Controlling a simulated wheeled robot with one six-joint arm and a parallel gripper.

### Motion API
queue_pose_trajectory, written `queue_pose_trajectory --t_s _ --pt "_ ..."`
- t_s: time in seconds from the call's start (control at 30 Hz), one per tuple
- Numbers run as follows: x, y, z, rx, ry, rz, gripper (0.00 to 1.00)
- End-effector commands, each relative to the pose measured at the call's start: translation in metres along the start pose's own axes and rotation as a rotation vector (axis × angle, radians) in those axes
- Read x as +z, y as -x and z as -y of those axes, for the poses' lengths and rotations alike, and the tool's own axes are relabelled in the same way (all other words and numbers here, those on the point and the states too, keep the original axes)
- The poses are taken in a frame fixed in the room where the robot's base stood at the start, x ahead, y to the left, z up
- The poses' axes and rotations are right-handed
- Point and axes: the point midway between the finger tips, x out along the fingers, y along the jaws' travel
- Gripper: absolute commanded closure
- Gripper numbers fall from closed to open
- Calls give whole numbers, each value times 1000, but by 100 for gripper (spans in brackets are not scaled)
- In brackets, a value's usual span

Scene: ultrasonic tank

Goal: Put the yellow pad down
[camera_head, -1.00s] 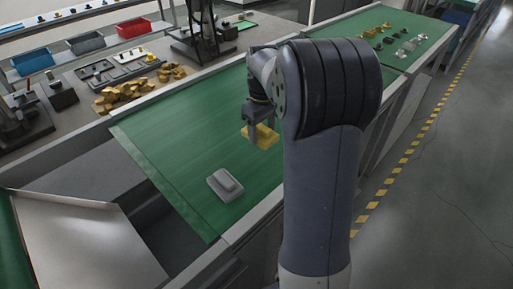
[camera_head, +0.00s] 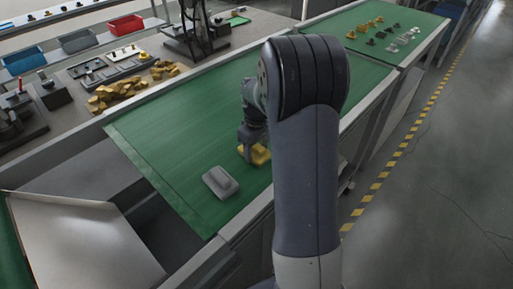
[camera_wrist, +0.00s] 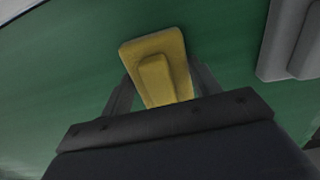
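The yellow pad (camera_head: 259,154) is at my gripper (camera_head: 250,150), low over the green conveyor belt (camera_head: 165,125). In the wrist view the yellow pad (camera_wrist: 158,66) is a rounded plate with a raised block on it. It sits between the two dark fingers of my gripper (camera_wrist: 160,88), which appear shut on it. I cannot tell whether the pad touches the belt. My arm hides part of the belt in the head view.
A grey pad (camera_head: 220,183) lies on the belt to the left of my gripper; its edge shows in the wrist view (camera_wrist: 285,40). Yellow parts (camera_head: 120,92) are piled on the bench behind. The belt's left part is clear.

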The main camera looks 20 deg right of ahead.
Motion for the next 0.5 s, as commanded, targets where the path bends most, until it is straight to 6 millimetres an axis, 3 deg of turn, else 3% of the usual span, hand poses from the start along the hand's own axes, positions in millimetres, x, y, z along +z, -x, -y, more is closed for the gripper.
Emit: queue_pose_trajectory --t_s 0.27,0.5 --pt "0 0 0 0 0 0 20" --pt "0 1 0 0 0 0 20"
